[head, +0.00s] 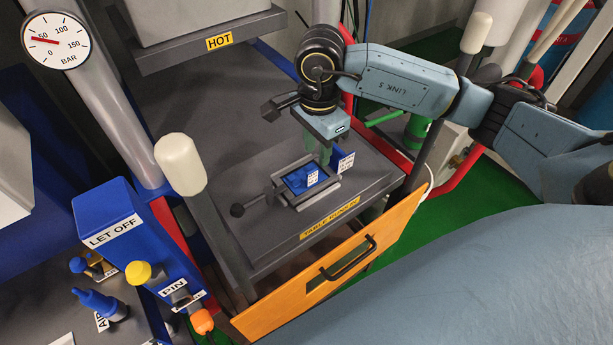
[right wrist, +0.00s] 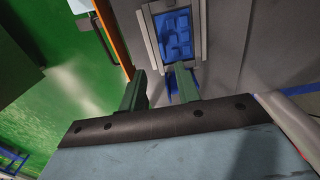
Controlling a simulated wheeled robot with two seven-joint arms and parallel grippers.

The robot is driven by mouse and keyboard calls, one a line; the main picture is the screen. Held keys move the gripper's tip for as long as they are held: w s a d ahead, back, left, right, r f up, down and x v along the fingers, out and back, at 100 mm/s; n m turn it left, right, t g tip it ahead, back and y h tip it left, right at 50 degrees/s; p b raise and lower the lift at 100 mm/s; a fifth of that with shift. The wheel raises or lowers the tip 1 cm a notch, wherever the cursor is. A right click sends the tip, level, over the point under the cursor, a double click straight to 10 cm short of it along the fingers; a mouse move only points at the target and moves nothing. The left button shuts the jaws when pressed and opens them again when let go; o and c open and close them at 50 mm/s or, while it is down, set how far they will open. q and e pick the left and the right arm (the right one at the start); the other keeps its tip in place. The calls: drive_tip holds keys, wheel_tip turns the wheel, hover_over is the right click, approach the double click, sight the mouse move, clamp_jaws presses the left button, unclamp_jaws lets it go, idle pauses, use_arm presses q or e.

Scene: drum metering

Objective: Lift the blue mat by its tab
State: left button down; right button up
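The blue mat (head: 298,181) lies in a grey metal frame (head: 288,203) on the dark press table. Its blue tab (head: 345,163), with a white label, stands up at the frame's right side. In the right wrist view the mat (right wrist: 174,37) shows a raised pattern, and a bit of blue tab (right wrist: 171,86) shows by the right-hand finger. My right gripper (head: 320,150) points down beside the frame, close to the tab. Its two green fingers (right wrist: 160,88) are apart, with nothing visibly clamped between them. Whether a finger touches the tab is unclear. My left gripper is not in view.
An orange drawer front (head: 335,262) with a black handle is at the table's front. A black-knobbed handle (head: 238,210) sticks out left of the frame. The hot upper plate (head: 210,50) hangs above at the back. Blue control boxes (head: 110,230) stand at the left.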

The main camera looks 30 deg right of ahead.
sight(312, 170)
drive_tip(key=f, duration=0.5)
drive_tip(key=shift+w+a+f+p, duration=0.25)
drive_tip(key=shift+a+f+p, duration=0.05)
drive_tip(key=shift+a+f, duration=0.1)
drive_tip(key=shift+f, duration=0.2)
drive_tip(key=shift+c, duration=0.3)
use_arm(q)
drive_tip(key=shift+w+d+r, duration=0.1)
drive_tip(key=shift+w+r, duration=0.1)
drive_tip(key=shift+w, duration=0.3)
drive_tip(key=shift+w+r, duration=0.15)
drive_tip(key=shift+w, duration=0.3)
use_arm(e)
clamp_jaws()
